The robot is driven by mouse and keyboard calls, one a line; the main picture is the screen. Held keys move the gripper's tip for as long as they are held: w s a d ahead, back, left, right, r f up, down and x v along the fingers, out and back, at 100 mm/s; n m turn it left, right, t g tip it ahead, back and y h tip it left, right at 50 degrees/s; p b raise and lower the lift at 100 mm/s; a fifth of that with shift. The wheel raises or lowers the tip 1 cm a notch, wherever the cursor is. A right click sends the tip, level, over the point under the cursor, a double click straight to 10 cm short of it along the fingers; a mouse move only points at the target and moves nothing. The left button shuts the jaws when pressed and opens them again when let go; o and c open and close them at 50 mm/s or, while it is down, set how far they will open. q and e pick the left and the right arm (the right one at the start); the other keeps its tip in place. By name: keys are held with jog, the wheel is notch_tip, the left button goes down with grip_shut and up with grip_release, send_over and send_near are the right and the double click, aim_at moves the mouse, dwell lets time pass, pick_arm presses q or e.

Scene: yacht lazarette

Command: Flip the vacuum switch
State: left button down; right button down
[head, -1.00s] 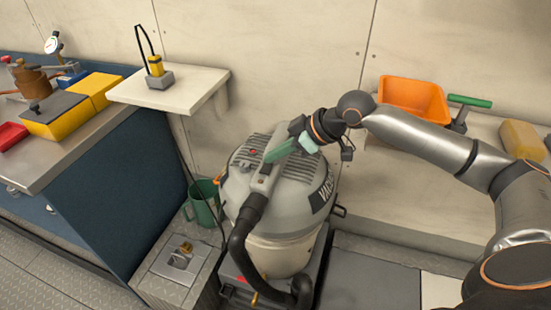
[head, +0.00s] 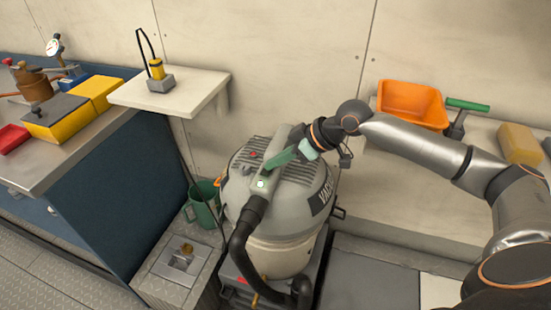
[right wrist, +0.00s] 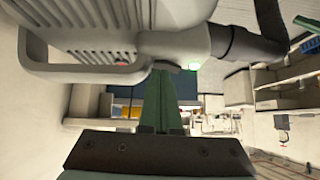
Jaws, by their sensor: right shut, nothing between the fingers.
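A dark part, seemingly the switch (right wrist: 167,66), sits beside that light. My right gripper (head: 272,164) is shut and empty, its green fingers against or very close to the housing. In the right wrist view the fingertips (right wrist: 162,74) reach the dark part; I cannot tell whether they touch it. My left gripper is not in view.
A black hose (head: 240,245) curves down the vacuum's front. A green mug (head: 203,205) stands to its left. A small shelf (head: 180,97) holds a yellow-and-grey device. An orange bin (head: 412,104) and a yellow block (head: 519,143) rest on the right bench.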

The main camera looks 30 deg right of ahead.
jog(key=shift+s+a+r+p, duration=0.25)
jog(key=shift+s+a+p, duration=0.3)
jog(key=shift+p, duration=0.15)
jog(key=shift+d+r, duration=0.1)
jog(key=shift+d, duration=0.05)
jog(key=v, duration=1.2)
jog(key=shift+s, duration=0.15)
